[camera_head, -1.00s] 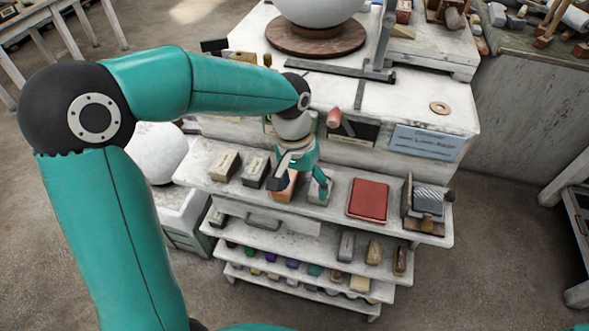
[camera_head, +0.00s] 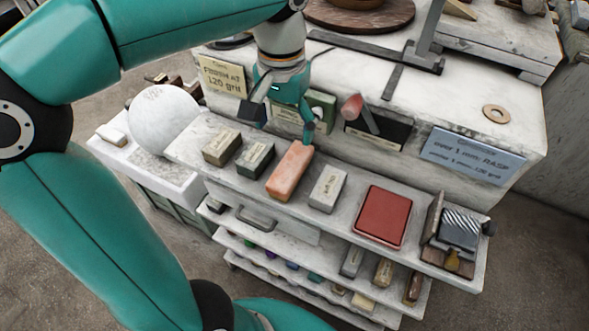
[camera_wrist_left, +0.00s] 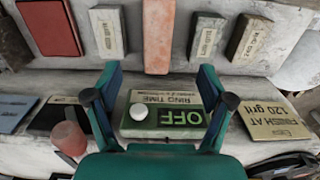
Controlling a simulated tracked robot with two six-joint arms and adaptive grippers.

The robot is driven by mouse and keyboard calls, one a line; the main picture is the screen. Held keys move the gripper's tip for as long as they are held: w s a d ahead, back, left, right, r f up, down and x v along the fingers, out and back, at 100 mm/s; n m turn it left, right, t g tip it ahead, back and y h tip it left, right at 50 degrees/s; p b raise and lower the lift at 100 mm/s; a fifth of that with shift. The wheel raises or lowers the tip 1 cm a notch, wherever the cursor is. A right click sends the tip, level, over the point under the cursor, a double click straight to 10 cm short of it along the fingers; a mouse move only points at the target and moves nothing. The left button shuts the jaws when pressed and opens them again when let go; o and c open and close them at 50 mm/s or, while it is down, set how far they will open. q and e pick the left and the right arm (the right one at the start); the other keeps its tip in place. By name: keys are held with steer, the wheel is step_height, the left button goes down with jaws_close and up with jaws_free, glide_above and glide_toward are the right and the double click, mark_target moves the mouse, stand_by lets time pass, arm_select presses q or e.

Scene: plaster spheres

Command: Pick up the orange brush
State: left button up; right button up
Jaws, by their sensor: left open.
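Nothing shows clearly as a brush. A long salmon-orange block (camera_head: 289,173) lies on the top shelf in the head view, between a dark green block and a pale grey one; its far end is close to my gripper. It also shows at the top middle of the left wrist view (camera_wrist_left: 158,32). My left gripper (camera_head: 282,118) is open and empty, pointing down just behind the block, by the cabinet front. My right gripper is out of view.
A red pad (camera_head: 383,216) and a tray with a ridged roller (camera_head: 458,235) lie to the right on the shelf. A pinkish cylinder (camera_head: 351,106) leans by the cabinet front. A white sphere (camera_head: 163,119) stands at left. Lower shelves hold several small items.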

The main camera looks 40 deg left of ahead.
mark_target(289, 167)
arm_select(q)
steer(key=f, duration=0.8)
steer(key=shift+w+d, duration=0.1)
steer(key=shift+w, duration=0.15)
steer(key=shift+w+f, duration=0.15)
steer(key=shift+f, duration=2.45)
steer(key=c, duration=1.3)
steer(key=shift+r, duration=0.1)
